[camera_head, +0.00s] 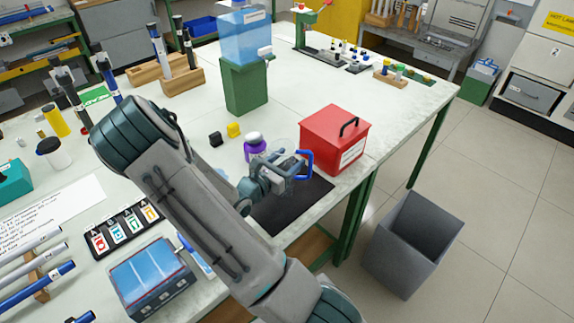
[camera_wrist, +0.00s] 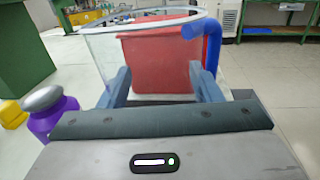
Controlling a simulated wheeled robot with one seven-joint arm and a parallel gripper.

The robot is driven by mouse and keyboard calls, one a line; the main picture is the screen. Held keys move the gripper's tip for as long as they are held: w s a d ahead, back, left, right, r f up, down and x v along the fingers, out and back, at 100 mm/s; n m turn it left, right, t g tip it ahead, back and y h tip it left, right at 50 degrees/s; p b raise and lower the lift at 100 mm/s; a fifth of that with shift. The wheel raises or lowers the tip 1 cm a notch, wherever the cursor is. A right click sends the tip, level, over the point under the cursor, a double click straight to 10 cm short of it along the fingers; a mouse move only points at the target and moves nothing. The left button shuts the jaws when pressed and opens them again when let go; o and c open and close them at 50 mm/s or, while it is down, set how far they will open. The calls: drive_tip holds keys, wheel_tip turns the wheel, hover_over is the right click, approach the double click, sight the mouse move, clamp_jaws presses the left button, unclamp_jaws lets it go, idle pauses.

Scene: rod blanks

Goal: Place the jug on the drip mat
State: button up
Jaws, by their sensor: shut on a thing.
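The jug is clear with a blue handle (camera_head: 307,160). In the wrist view its clear wall (camera_wrist: 101,48) stands upright between my fingers, with the handle to the right. My gripper (camera_head: 283,170) is shut on the jug; its two fingers also show in the wrist view (camera_wrist: 160,86). The drip mat (camera_head: 285,212) is a flat black sheet near the table's right edge. The jug and gripper are over or beside its far part. My arm hides the mat's left side. I cannot tell whether the jug's base touches the mat.
A red box (camera_head: 335,138) with a black handle stands just behind the jug. A purple bottle (camera_head: 254,147) with a pale lid is left of it. A grey bin (camera_head: 412,245) stands on the floor at right.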

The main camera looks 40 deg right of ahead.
drive_tip(key=shift+f, duration=0.15)
drive_tip(key=o, duration=1.1)
drive_tip(key=b+v, duration=0.1)
drive_tip(key=v, duration=0.6)
drive_tip(key=shift+a+r, duration=0.25)
drive_tip(key=shift+s, duration=0.1)
